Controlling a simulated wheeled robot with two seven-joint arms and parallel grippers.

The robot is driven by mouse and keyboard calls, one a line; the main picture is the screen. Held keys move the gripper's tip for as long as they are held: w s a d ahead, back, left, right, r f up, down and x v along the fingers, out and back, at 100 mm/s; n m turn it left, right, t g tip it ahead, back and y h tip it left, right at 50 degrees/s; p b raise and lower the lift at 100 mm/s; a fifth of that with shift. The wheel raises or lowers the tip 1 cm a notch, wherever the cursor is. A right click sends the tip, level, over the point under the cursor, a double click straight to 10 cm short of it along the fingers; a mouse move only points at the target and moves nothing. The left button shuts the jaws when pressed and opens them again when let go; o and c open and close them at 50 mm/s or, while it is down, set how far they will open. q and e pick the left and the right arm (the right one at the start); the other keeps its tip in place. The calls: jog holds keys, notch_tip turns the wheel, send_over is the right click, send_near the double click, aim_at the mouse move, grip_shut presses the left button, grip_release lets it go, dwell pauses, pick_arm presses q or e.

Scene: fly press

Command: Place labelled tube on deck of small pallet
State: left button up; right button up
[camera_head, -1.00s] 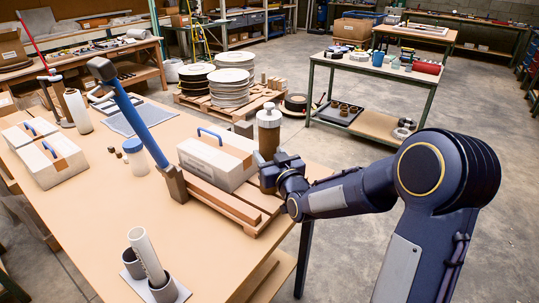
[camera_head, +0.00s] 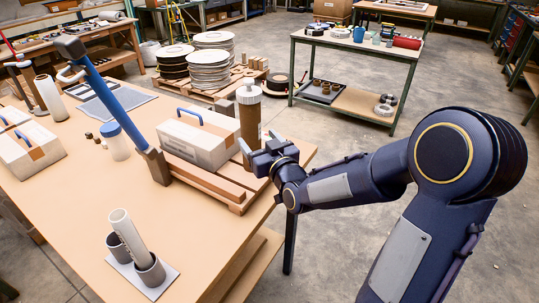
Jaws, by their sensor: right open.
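A brown tube with a pale ribbed cap (camera_head: 249,113) stands upright beside the white box, at the right end of the small wooden pallet (camera_head: 237,206). I cannot make out its label, and its base is hidden behind my gripper. My right gripper (camera_head: 258,146) is open, in front of the tube's lower part and slightly to its right. I cannot tell whether a finger touches the tube. My left gripper is not in view.
A white box with a blue handle (camera_head: 195,143) fills much of the pallet. A blue bar with a dark head (camera_head: 105,90) leans at the pallet's left end. A grey holder with a pale pipe (camera_head: 143,262) stands at the front.

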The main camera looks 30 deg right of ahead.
jog(key=s+a+f+g+y, duration=0.1)
jog(key=s+g, duration=0.3)
jog(key=s, duration=0.6)
jog(key=s+a+f+m+g+y, duration=0.1)
jog(key=s+a+f+g, duration=0.2)
jog(key=s, duration=0.7)
jog(key=s+a+f+g+y, duration=0.2)
jog(key=s+a+f+g, duration=0.1)
jog(key=s, duration=0.7)
jog(key=shift+s+f+g+b, duration=0.15)
jog(key=shift+f+g+b, duration=0.25)
jog(key=shift+g, duration=0.8)
jog(key=shift+a, duration=0.1)
notch_tip(320, 180, up, 4)
jog(key=p, duration=0.4)
jog(key=shift+r, duration=0.15)
